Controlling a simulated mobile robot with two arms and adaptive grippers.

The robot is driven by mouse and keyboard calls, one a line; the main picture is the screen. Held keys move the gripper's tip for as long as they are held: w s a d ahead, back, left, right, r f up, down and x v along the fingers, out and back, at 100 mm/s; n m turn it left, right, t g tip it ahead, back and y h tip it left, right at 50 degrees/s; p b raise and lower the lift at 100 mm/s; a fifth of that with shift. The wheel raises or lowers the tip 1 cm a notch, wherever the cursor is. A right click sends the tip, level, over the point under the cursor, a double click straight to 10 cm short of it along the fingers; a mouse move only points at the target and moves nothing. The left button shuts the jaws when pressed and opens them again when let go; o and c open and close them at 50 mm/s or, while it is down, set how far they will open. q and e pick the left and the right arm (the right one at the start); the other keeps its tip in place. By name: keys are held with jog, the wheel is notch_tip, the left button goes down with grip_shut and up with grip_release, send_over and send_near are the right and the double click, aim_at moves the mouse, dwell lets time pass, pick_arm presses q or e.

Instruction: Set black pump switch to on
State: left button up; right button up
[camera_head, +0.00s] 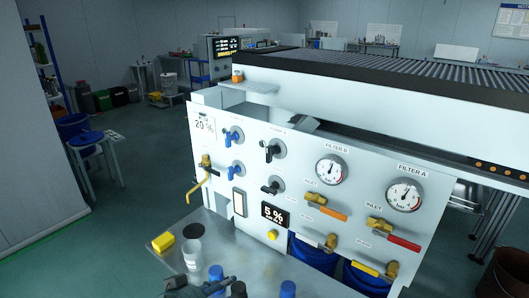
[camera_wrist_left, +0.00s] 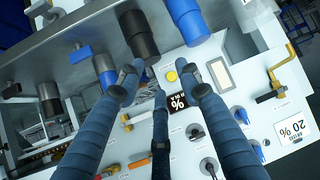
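The white panel (camera_head: 310,225) carries two black switches, an upper one (camera_head: 272,150) and a lower one (camera_head: 271,187), right of the blue switches. Their labels are too small to tell which is the pump switch or its setting. In the left wrist view the picture is turned over, and the black switches show low, one near the bottom edge (camera_wrist_left: 208,166) and one beside the right finger (camera_wrist_left: 196,131). My left gripper (camera_wrist_left: 157,78) has its fingers spread with nothing between them. In the head view it shows dark at the bottom edge (camera_head: 196,288), in front of the panel. My right gripper is not seen.
Blue switches (camera_head: 233,136), a yellow tap (camera_head: 201,180), a display (camera_head: 275,215) and gauges (camera_head: 331,170) share the panel.

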pick_arm(q)
jog(key=w+d+r+m+t+h, duration=0.1)
jog(key=w+d+r+t+h, duration=0.2)
jog(key=w+r, duration=0.7)
jog(key=m+t+h, duration=0.2)
jog(key=h, duration=0.1)
send_near(268, 156)
jog(key=p+x, duration=0.2)
jog(key=x, duration=0.8)
jog(key=shift+r+p, duration=0.15)
jog(key=shift+p, duration=0.2)
jog(key=shift+w+d, duration=0.4)
grip_shut()
